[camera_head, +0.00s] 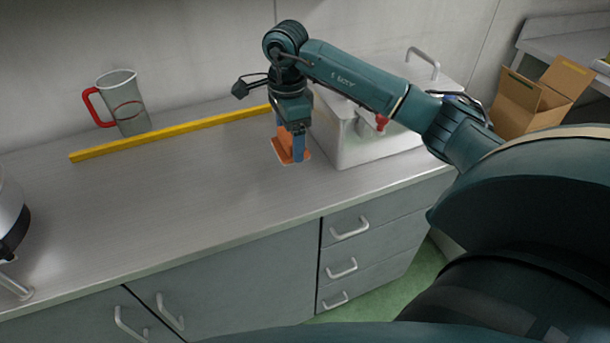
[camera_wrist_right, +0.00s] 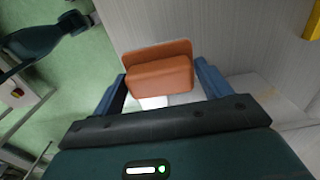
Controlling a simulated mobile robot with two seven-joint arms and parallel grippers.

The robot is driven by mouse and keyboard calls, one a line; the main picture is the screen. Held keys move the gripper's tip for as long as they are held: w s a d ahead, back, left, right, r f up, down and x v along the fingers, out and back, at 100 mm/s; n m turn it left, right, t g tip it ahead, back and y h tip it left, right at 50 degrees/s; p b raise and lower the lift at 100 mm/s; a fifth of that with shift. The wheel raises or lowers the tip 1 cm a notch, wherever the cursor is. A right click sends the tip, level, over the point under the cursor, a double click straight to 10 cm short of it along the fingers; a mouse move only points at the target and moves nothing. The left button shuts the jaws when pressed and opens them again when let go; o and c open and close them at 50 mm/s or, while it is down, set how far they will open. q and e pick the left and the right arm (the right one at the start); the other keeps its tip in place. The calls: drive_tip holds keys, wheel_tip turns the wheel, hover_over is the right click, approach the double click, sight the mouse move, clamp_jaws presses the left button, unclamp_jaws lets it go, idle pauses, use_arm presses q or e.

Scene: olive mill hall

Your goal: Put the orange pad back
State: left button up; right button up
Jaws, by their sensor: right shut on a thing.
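The orange pad (camera_head: 287,149) is a small block with a wider flat plate along one side. It is between the blue fingers of my right gripper (camera_head: 291,143), just left of the pale box on the counter. In the right wrist view the pad (camera_wrist_right: 158,72) sits between both fingertips of the shut right gripper (camera_wrist_right: 161,82). The pad is close above the counter top; I cannot tell whether it touches it. My left gripper is not in view.
The pale box (camera_head: 355,145) with a handled lid stands right of the gripper. A cardboard box (camera_head: 535,97) is far right. The counter (camera_head: 170,200) left of the gripper is clear.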

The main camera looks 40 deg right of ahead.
drive_tip(key=shift+f, duration=0.25)
wheel_tip(320, 180, down, 6)
drive_tip(key=b, duration=0.4)
drive_tip(key=shift+r, duration=0.1)
drive_tip(key=shift+f+b, duration=0.3)
drive_tip(key=shift+b, duration=0.05)
wheel_tip(320, 180, down, 3)
drive_tip(key=shift+f+b, duration=0.1)
drive_tip(key=shift+b, duration=1.05)
drive_tip(key=o, duration=0.5)
drive_tip(key=shift+f, duration=0.1)
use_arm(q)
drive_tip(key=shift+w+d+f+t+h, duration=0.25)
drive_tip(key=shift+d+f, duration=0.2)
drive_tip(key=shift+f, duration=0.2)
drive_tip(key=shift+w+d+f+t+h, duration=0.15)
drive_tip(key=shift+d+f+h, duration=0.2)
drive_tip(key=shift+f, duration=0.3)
use_arm(e)
drive_tip(key=o, duration=0.5)
drive_tip(key=shift+c, duration=0.2)
